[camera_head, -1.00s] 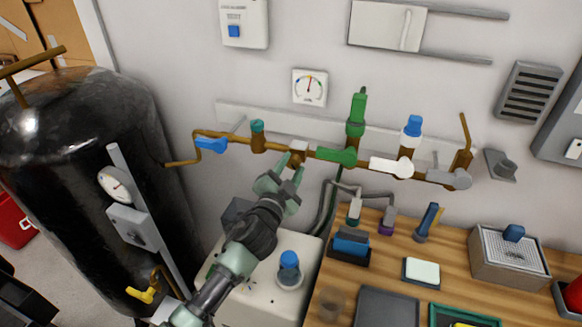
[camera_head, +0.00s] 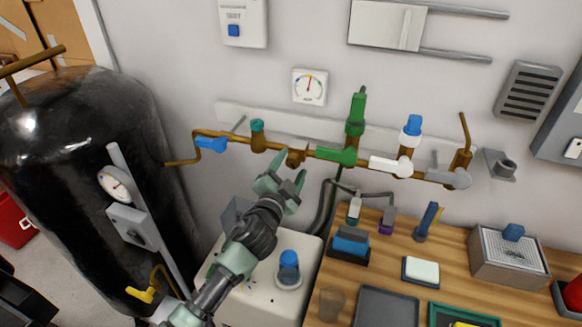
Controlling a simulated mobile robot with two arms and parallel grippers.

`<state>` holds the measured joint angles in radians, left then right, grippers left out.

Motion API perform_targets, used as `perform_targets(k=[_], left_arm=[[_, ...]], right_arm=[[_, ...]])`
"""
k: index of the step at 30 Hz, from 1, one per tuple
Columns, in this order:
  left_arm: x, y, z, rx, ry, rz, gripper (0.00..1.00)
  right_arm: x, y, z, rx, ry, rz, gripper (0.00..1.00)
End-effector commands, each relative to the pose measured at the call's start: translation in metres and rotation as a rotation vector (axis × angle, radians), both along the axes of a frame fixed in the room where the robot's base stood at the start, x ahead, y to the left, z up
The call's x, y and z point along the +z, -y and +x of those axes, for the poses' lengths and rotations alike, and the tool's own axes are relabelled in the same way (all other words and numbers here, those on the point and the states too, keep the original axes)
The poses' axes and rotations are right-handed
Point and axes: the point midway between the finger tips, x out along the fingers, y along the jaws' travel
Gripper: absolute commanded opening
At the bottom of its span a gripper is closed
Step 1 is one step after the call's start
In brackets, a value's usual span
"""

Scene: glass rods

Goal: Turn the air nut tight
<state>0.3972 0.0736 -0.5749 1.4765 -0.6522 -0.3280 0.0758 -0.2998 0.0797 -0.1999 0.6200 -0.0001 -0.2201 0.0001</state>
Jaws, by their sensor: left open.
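A brass pipe (camera_head: 325,153) runs along the wall with several valves. A small brown brass fitting (camera_head: 296,157) sits on it between the teal-capped valve and the green-handled valve; it may be the air nut, but I cannot tell for sure. My left gripper (camera_head: 286,168) comes up from below with its jaws open and empty. Its fingertips are just below and left of this fitting and look apart from it. My right gripper is not in view.
A blue lever (camera_head: 211,145), a teal-capped valve (camera_head: 257,136), a green valve (camera_head: 352,128) and a white lever (camera_head: 391,166) line the pipe. A black tank (camera_head: 85,170) stands at left. A wooden bench (camera_head: 400,257) with trays is at right; a white box (camera_head: 255,304) stands below the arm.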

Motion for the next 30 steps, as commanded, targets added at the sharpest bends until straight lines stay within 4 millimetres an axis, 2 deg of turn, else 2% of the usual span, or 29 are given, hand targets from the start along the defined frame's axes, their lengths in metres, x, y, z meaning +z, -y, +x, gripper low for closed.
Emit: perform_targets(k=[5, 15, 20, 30], left_arm=[[-0.002, -0.006, -0.016, 0.0, -0.001, 0.001, 0.59], [-0.002, -0.021, -0.065, -0.001, -0.001, 0.0, 0.59], [-0.002, -0.024, -0.073, 0.0, -0.002, 0.002, 0.59], [-0.001, -0.024, -0.074, 0.0, -0.001, 0.0, 0.59]], right_arm=[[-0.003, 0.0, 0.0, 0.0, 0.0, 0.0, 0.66], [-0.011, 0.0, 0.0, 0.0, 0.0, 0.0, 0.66], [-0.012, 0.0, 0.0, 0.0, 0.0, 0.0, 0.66], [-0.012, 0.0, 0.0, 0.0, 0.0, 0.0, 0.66]])
